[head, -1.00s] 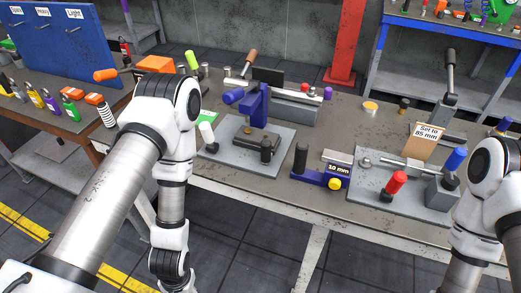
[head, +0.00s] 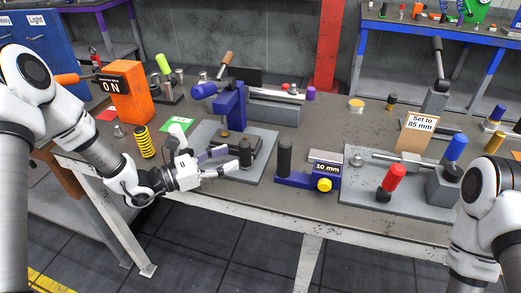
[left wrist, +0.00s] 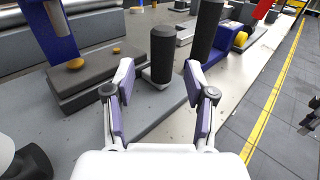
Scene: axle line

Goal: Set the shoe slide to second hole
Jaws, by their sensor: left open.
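A grey base plate (head: 208,133) carries a blue upright press (head: 231,108) and a low dark slide block (left wrist: 98,75) with amber round buttons. A black upright knob (head: 245,153) stands at the block's near end; it also shows in the left wrist view (left wrist: 162,52). I take the block and knob to be the shoe slide; its holes cannot be made out. My left gripper (head: 230,160) is open and empty, left of the knob. In the left wrist view the knob stands just beyond and between the spread fingertips (left wrist: 160,80), seemingly untouched. My right gripper is out of view.
A blue 10 mm fixture (head: 295,180) with a black post stands right of the plate. A second grey plate (head: 355,184) holds red and blue handles. A yellow spring (head: 144,142) and an orange ON box (head: 124,95) stand left. The table's front edge is close below my gripper.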

